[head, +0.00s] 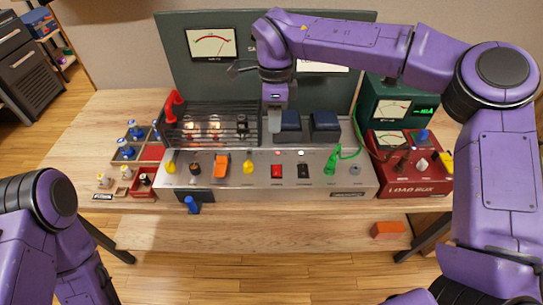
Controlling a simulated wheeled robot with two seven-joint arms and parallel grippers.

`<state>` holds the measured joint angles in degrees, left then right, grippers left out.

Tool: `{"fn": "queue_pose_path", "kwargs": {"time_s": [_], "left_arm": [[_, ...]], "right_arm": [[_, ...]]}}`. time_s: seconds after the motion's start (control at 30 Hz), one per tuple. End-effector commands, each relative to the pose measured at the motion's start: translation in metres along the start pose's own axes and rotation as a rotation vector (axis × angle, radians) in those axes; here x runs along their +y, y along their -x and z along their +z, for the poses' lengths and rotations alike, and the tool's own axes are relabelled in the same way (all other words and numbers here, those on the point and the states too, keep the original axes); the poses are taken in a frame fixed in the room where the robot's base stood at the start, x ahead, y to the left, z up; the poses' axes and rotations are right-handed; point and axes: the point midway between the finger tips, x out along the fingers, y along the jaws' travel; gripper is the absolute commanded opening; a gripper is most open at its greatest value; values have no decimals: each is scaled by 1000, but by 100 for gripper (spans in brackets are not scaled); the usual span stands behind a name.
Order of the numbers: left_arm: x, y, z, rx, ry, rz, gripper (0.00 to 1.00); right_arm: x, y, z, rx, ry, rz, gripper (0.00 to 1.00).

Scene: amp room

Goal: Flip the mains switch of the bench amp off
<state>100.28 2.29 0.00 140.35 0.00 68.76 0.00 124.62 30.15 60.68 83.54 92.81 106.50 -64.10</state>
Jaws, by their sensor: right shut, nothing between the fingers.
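The bench amp (255,201) stands on the bench with its sloped grey front panel towards me. A red rocker switch (277,171) and a black rocker switch (303,171) sit side by side near the middle of the panel. Their labels are too small to read, and I cannot tell which way either is tipped. A small red lamp shows above the red switch and a pale one above the black. My right gripper (276,122) points down above the amp's rear, left of the dark blue transformer blocks. It is shut and empty, apart from the switches. My left gripper is out of view.
A black cage (208,136) covers glowing tubes. A red load box (396,186) stands right, small trays left. An orange block (388,230) lies at the front right.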

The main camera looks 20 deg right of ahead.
Motion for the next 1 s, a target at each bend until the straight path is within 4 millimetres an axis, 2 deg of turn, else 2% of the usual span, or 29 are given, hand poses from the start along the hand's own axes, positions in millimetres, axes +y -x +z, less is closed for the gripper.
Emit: {"fn": "queue_pose_path", "kwargs": {"time_s": [0.27,0.37,0.8,1.0], "left_arm": [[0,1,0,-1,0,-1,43],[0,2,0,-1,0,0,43],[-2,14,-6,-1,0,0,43],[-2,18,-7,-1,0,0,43]], "right_arm": [[0,-6,0,1,1,0,0],[0,-20,0,2,1,2,0],[1,-111,0,2,0,2,0],[0,-135,0,1,-1,-1,0]]}}
